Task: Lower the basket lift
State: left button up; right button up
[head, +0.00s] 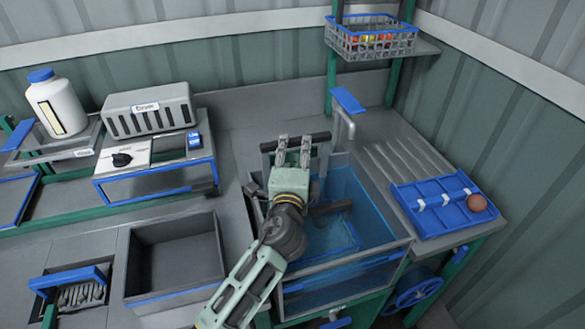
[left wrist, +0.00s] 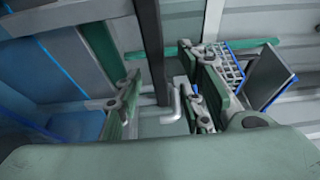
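A dark lift bar (head: 322,138) crosses the back of the blue wash tank (head: 365,250), and a dark arm (head: 332,208) reaches over the water. A blue-edged basket shape shows faintly in the tank. My left gripper (head: 294,150) is at the bar, partly covering it. In the left wrist view my left gripper (left wrist: 165,100) has its fingers apart, with a dark bar (left wrist: 151,45) between them. I cannot tell whether either finger touches it. My right gripper is not in view.
A tap with a blue lever (head: 348,99) stands just behind the tank. A wire basket of tomatoes (head: 372,45) sits on a shelf above. A blue tray (head: 430,218) with a brown ball lies right. An empty grey basin (head: 175,255) is left.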

pick_arm(q)
jog(key=s, duration=0.7)
jog(key=shift+a, duration=0.3)
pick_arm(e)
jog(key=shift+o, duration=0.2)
